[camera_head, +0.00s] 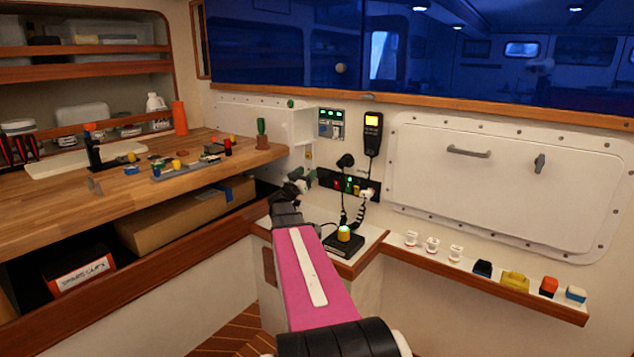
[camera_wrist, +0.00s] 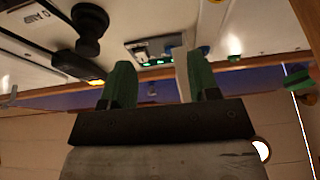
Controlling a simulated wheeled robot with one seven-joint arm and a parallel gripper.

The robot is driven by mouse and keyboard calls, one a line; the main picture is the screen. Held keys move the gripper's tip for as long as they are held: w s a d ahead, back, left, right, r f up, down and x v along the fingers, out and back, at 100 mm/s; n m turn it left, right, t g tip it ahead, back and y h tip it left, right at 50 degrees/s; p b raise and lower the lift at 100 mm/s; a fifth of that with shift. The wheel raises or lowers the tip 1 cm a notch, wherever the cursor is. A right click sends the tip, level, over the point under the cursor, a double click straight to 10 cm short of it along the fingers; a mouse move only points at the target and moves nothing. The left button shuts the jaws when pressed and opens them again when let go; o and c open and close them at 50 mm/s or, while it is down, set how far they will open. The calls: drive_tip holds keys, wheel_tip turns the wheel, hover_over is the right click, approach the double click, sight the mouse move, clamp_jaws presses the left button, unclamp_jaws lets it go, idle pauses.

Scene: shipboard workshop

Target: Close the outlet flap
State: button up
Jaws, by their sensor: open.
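The black outlet strip (camera_head: 345,184) is on the wall below the radio in the head view, with small coloured lights. A white fitting (camera_head: 366,194) is at its right end. It is too small to tell which part is the flap or how it stands. The strip cannot be made out in the wrist view.
A black round plug (camera_head: 345,160) and a corded radio (camera_head: 372,133) are on the wall, right of the switch panel (camera_head: 331,124). A black box with a yellow knob (camera_head: 343,236) stands on the ledge below.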

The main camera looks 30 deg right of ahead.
approach(322, 173)
drive_tip(key=f+x, duration=0.1)
drive_tip(key=x, duration=0.5)
drive_tip(key=shift+w+d, duration=0.25)
drive_tip(key=shift+w, duration=0.15)
drive_tip(key=shift+r, duration=0.15)
